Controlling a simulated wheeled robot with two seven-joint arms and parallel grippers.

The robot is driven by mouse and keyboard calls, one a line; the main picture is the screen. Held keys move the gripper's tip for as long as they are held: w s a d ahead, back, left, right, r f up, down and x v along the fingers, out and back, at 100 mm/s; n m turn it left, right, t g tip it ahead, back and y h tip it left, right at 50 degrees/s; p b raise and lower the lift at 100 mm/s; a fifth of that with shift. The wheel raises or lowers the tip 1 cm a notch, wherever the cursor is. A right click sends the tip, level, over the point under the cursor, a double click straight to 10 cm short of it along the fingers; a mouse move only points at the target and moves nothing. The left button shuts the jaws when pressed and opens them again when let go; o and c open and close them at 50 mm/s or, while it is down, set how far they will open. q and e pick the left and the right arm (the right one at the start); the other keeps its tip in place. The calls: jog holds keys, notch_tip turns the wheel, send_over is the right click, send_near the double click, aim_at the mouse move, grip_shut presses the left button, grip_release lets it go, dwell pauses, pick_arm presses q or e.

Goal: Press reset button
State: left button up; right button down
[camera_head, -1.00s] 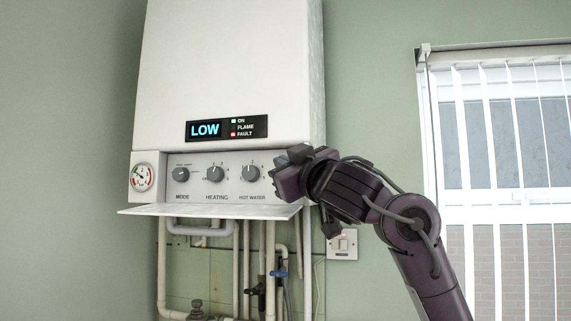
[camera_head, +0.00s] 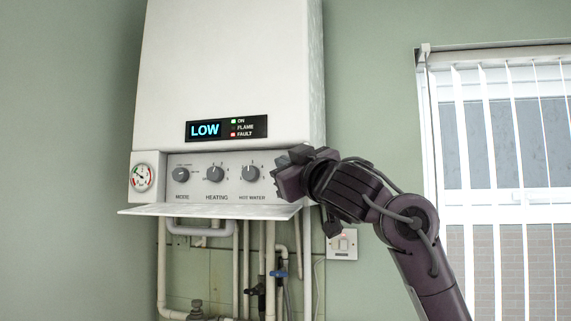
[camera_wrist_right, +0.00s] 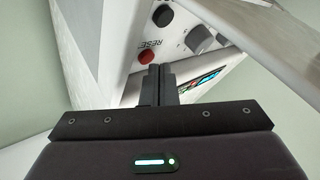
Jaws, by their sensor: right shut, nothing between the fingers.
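The red reset button (camera_wrist_right: 146,57) shows in the right wrist view on the boiler's control panel, beside partly visible "RESE" lettering. My right gripper (camera_wrist_right: 160,72) is shut and empty, with its fingertips close by the button. Whether they touch it I cannot tell. In the head view, my right gripper (camera_head: 288,174) is at the right end of the panel and hides the button. The white boiler (camera_head: 230,75) hangs on the wall. Its display (camera_head: 206,130) reads "LOW", and the fault light (camera_head: 234,134) glows red. My left gripper is not in view.
The mode (camera_head: 181,175), heating (camera_head: 215,174) and hot water (camera_head: 251,174) knobs sit left of my gripper. The open flap (camera_head: 210,211) juts out below the panel. Pipes (camera_head: 246,260) run underneath. A wall switch (camera_head: 342,244) and a window with blinds (camera_head: 505,150) are at right.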

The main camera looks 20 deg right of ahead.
jog(key=shift+w+d, duration=0.2)
jog(key=shift+w, duration=0.1)
dwell(0.8)
dwell(0.3)
jog(key=shift+s+a, duration=0.4)
jog(key=shift+s, duration=0.15)
jog(key=shift+s+a+b, duration=0.3)
jog(key=shift+s+b, duration=0.05)
jog(key=shift+s, duration=0.1)
jog(key=shift+s+a, duration=0.6)
jog(key=shift+s, duration=0.25)
jog(key=shift+s+a, duration=0.55)
jog(key=shift+s, duration=0.3)
jog(key=shift+w+d, duration=0.1)
